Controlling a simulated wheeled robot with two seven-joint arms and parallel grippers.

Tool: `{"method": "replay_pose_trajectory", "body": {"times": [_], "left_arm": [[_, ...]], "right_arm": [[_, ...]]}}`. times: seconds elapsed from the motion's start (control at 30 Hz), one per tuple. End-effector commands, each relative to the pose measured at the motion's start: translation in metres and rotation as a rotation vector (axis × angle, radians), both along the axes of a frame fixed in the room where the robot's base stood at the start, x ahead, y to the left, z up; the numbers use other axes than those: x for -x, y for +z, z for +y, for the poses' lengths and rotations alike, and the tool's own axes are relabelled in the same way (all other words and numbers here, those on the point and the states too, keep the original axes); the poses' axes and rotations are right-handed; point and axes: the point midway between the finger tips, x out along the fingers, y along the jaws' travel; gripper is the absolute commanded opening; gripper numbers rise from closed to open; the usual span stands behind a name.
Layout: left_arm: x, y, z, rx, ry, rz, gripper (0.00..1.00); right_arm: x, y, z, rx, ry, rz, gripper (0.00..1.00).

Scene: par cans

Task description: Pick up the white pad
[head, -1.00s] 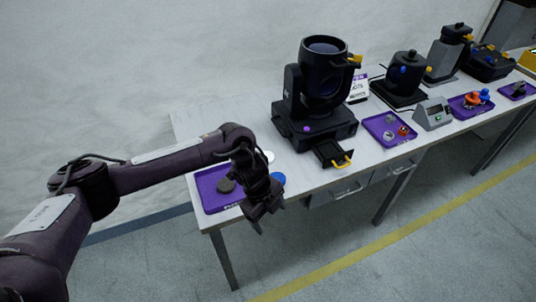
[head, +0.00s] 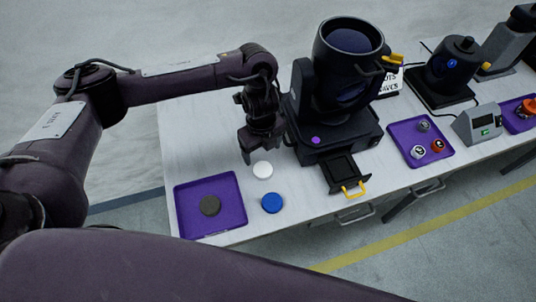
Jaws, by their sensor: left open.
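The white pad (head: 263,169) is a small round disc lying flat on the table, just right of the purple tray (head: 242,204). My left gripper (head: 259,157) points down just above and behind the pad, with its fingers apart and nothing seen between them. Whether a finger touches the pad cannot be told. A blue pad (head: 272,203) lies on the table in front of the white one. A dark grey pad (head: 210,205) lies in the purple tray. My right gripper does not show.
A large black lamp fixture (head: 345,95) stands close right of my left gripper, its drawer with a yellow handle (head: 354,190) pulled out toward the front. A second purple tray (head: 407,141) holds small parts. A grey box with a display (head: 480,125) stands further right. The table's left back is bare.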

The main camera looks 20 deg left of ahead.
Motion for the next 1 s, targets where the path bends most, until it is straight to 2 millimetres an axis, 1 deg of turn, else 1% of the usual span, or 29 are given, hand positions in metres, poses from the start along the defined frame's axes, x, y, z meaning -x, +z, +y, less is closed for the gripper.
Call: {"method": "replay_pose_trajectory", "body": {"times": [0.03,0.13,0.27,0.3,0.37,0.4,0.47,0.6,0.7,0.8,0.83,1.0], "left_arm": [[0.002,-0.009,0.0,0.001,0.0,0.006,0.77],[0.002,-0.021,-0.001,0.001,0.002,0.006,0.77],[0.004,-0.034,-0.002,0.001,0.003,0.006,0.77],[0.005,-0.04,-0.003,0.001,0.002,0.007,0.77],[0.006,-0.05,-0.004,0.002,0.003,0.007,0.77],[0.007,-0.056,-0.005,0.001,0.003,0.007,0.77],[0.006,-0.06,-0.004,-0.001,0.003,0.004,0.77],[0.005,-0.071,-0.004,-0.001,0.002,0.002,0.77],[0.005,-0.073,-0.004,-0.001,0.001,0.002,0.77],[0.005,-0.073,-0.004,-0.001,0.001,0.002,0.77],[0.005,-0.072,-0.004,-0.001,0.001,0.002,0.76],[0.005,-0.072,-0.004,0.0,0.001,0.001,0.54]], "right_arm": [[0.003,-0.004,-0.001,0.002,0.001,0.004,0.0],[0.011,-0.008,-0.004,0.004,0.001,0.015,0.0],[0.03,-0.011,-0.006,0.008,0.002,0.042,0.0],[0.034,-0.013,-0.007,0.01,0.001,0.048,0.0],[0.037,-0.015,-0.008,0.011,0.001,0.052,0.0],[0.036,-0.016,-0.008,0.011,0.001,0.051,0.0],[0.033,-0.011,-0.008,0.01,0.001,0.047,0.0],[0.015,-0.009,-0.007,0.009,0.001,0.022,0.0],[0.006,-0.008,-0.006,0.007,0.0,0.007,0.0],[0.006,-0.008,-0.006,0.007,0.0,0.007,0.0],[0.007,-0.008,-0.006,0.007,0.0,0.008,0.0],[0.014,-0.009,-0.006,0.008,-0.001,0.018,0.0]]}}
